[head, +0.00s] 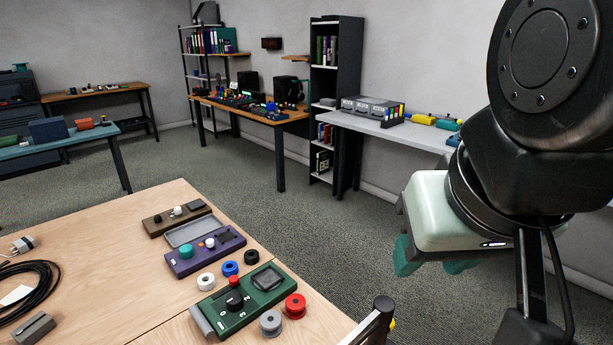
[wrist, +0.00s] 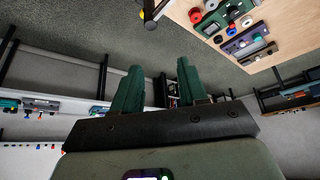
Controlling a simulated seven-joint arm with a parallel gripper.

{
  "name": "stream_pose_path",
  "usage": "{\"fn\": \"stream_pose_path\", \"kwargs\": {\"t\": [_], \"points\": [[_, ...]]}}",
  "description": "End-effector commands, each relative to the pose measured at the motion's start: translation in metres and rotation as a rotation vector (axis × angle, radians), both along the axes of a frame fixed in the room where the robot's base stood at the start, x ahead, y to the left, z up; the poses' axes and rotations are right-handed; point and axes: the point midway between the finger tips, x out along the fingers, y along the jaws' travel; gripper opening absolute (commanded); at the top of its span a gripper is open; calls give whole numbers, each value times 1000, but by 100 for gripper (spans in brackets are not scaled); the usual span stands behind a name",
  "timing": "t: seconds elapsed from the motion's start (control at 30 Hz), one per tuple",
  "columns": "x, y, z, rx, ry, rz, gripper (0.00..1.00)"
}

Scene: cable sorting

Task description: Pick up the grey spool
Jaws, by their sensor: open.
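The grey spool (head: 271,323) stands on the wooden table (head: 110,240), near its front right edge in the head view. A red spool (head: 294,306) is just to its right, and a green device (head: 240,305) with a black knob is to its left. My gripper (head: 440,266) hangs in the air right of the table, well apart from the spool. In the wrist view my gripper (wrist: 160,75) shows two green fingers spread apart with nothing between them. The tabletop items appear small at that view's upper right.
A blue spool (head: 230,268) and a white spool (head: 206,281) lie beside a purple device (head: 205,250). A brown device (head: 177,215) is farther back. A coiled black cable (head: 28,285) and a grey block (head: 33,328) are at left. A dark post (head: 378,322) rises at the table's near right corner.

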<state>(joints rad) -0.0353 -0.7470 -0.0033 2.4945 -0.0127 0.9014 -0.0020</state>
Motion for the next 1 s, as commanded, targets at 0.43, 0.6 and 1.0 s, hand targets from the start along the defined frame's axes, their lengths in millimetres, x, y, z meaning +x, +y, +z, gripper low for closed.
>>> {"fn": "stream_pose_path", "kwargs": {"t": [0.43,0.6,1.0], "points": [[0,0,0,0,0,0,85],[4,1,0,-6,6,14,85],[118,47,-31,-188,156,466,85]]}}
